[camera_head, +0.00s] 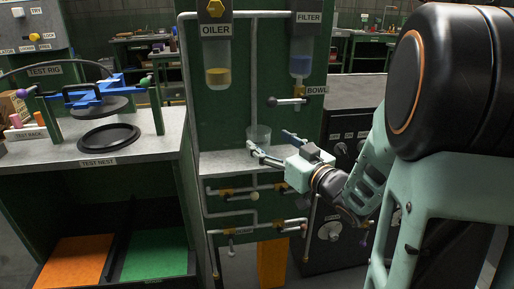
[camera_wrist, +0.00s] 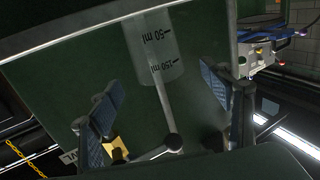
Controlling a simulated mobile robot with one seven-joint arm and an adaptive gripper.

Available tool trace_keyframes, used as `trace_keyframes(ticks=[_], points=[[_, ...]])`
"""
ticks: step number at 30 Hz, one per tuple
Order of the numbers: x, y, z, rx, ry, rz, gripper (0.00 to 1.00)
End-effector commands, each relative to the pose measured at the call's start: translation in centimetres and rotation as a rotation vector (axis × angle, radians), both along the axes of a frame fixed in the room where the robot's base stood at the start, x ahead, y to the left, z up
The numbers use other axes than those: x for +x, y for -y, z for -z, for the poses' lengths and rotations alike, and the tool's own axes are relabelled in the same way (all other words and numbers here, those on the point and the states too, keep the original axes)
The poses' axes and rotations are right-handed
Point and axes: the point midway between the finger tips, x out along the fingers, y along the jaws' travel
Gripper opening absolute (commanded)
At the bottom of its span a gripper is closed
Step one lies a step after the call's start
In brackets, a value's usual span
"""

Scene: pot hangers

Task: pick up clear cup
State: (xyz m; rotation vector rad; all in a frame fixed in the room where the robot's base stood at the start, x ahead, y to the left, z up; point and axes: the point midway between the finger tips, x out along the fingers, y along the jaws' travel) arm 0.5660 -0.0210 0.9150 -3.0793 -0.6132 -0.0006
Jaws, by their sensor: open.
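The clear cup (camera_head: 259,134) stands upright on the pale metal shelf (camera_head: 222,160) of the green filling station, in front of the vertical pipe. In the wrist view the clear cup (camera_wrist: 154,50) shows between the fingers and beyond their tips, with dark "50 ml" and "150 ml" marks. My gripper (camera_head: 271,143) is open at the shelf, with its fingers pointing at the cup; in the wrist view my gripper (camera_wrist: 160,100) has its two blue-padded fingers wide apart. Nothing is held. Whether a finger touches the cup cannot be told.
The oiler (camera_head: 217,65) with yellow liquid and the filter (camera_head: 301,60) with blue liquid hang above the shelf. A valve lever (camera_head: 287,101) sticks out beneath the filter. The test nest (camera_head: 108,137) is on the left bench. Pipes and valves run below the shelf.

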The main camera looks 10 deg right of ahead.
Motion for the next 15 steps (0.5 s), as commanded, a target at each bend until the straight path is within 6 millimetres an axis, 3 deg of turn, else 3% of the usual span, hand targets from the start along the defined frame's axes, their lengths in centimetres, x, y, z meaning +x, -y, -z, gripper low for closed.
trace_keyframes(ticks=[15], points=[[5.4, -2.1, 0.1, -0.002, 0.0, 0.0, 0.72]])
